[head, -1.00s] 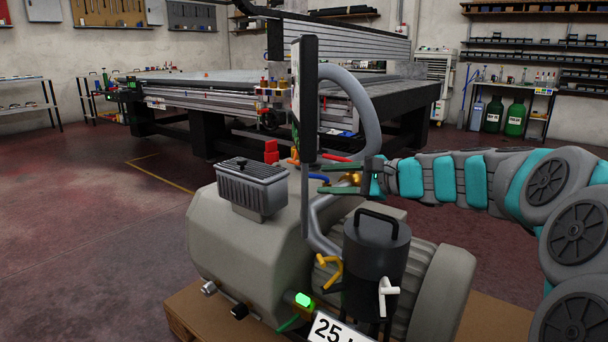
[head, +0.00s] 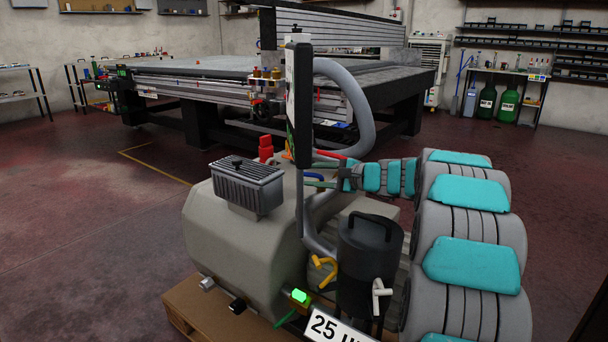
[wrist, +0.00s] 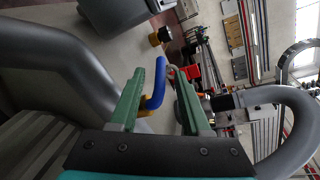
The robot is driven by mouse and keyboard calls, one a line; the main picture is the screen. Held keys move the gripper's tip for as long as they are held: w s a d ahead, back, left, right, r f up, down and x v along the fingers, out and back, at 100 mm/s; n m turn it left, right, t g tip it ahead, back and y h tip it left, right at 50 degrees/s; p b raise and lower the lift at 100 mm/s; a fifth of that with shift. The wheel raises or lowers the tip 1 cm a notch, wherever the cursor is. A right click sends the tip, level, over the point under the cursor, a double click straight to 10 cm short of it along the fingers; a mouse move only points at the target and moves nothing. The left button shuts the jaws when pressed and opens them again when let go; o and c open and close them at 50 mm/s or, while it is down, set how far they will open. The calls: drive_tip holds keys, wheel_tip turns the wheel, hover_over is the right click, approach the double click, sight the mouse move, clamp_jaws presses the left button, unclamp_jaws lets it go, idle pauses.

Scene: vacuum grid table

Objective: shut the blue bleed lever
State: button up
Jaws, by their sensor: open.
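The blue bleed lever (wrist: 157,85) shows in the wrist view as a bent blue handle by a small yellow fitting. It lies between the two green fingers of my gripper (wrist: 159,75), closer to the left finger; whether it touches that finger I cannot tell. The fingers are apart. In the head view a bit of the blue lever (head: 314,176) shows just right of the upright dark panel, beside my gripper (head: 322,178), which reaches in from the right behind the black canister. The panel and pipe hide part of that area.
The grey pump (head: 245,245) stands on a wooden pallet. A red lever (head: 330,155) is close above my gripper. A grey hose (head: 362,115), the dark upright panel (head: 302,100) and the black canister (head: 368,255) crowd the space. Open floor lies to the left.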

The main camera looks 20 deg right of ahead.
sight(311, 175)
drive_tip(key=shift+x, duration=1.7)
clamp_jaws()
